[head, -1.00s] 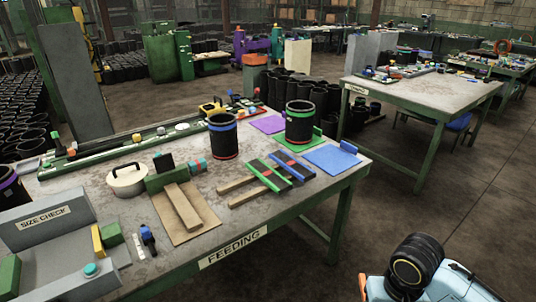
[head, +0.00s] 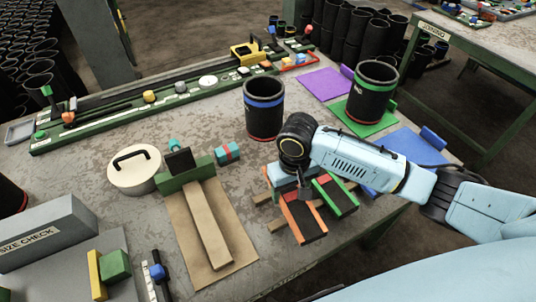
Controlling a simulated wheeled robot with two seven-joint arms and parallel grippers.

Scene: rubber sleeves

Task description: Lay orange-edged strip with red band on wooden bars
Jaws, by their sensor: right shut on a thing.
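The orange-edged strip (head: 306,227) is a dark strip with orange edges and a red band near its middle. It lies over the wooden bars (head: 277,225), left of a green-edged strip (head: 342,201). My right gripper (head: 304,192) comes from the right, points down and is shut on the orange-edged strip. Its fingers and wrist hide part of the strip. I cannot tell whether the strip rests on the bars or is just above them. The green-edged strip lies across the bars. A blue-edged strip (head: 368,191) is mostly hidden by my right arm. My left gripper is out of view.
A black sleeve with a blue rim (head: 264,115) stands behind the gripper. A green-rimmed sleeve (head: 370,95) stands on a green mat (head: 398,118). Purple (head: 322,85) and blue (head: 408,150) mats lie nearby. A wooden fixture (head: 207,225) is at left.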

